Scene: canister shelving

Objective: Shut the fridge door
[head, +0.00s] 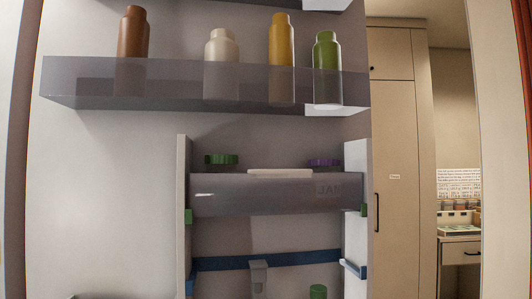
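A pale grey panel with racks fills the left and middle of the head view; it looks like the inner side of the fridge door (110,190), but its hinge and handle do not show. Its upper clear rack (170,85) holds a brown bottle (132,40), a cream bottle (221,50), a yellow bottle (281,50) and a green bottle (326,55), all upright. A lower grey bin (270,195) with faint lettering holds a green lid (221,159), a purple lid (324,162) and a flat cream item (280,173). Neither gripper shows.
A tall beige cabinet (395,150) with a dark handle stands beyond the panel's right edge. Farther right are a counter with a drawer (460,252) and a printed sheet (458,183). A blue strap (225,263) crosses below the bin. A brown vertical edge (14,150) borders the left.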

